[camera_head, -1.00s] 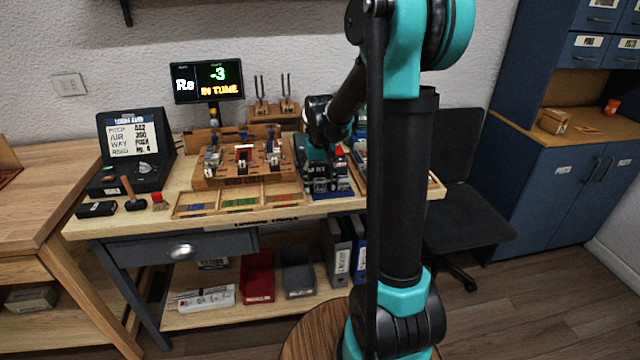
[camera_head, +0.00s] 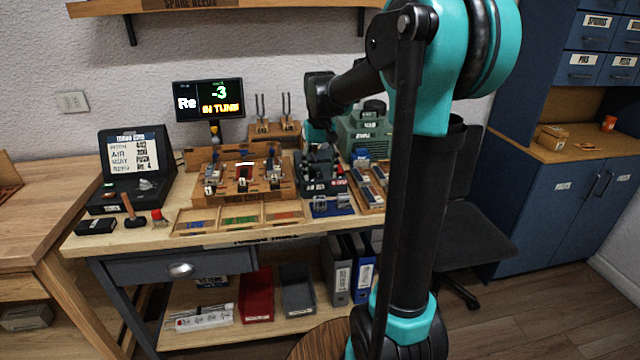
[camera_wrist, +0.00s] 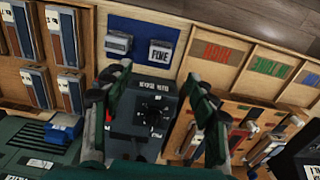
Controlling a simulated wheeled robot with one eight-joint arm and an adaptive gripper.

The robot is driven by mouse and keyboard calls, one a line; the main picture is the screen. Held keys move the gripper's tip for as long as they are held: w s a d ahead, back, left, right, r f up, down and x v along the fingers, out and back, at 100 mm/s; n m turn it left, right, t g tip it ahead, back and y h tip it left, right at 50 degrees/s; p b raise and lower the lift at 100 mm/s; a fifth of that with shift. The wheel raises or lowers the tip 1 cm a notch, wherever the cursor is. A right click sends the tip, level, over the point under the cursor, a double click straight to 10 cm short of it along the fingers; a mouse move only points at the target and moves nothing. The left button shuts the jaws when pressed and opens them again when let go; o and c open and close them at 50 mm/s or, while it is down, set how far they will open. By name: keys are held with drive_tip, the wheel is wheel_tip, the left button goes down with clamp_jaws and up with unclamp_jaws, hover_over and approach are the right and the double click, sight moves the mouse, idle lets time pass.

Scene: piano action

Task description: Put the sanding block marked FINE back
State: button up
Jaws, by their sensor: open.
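The sanding block marked FINE (camera_wrist: 160,52) sits on a blue mat (camera_wrist: 140,28) in the wrist view, its label facing up. A second grey-topped block (camera_wrist: 117,43) sits beside it on the mat, and its label is not readable. In the head view both blocks show small on the mat near the table's front edge; the left one (camera_head: 318,204) appears to be the FINE block. My gripper (camera_wrist: 152,82) is open and empty. Its fingers spread above a dark box with a dial (camera_wrist: 148,118), behind the mat.
Coloured-label trays (camera_head: 240,218) lie left of the mat, with a wooden rack (camera_head: 243,185) behind them. A wooden tray of several blocks (camera_head: 371,182) lies right of the mat. A green case (camera_head: 362,135) stands at the back right.

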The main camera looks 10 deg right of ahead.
drive_tip(key=s+d+f+t, duration=0.2)
drive_tip(key=s+f, duration=0.6)
drive_tip(key=s, duration=0.3)
drive_tip(key=s+d+f+t, duration=0.2)
drive_tip(key=s+f, duration=0.5)
drive_tip(key=s, duration=0.4)
drive_tip(key=shift+f, duration=0.4)
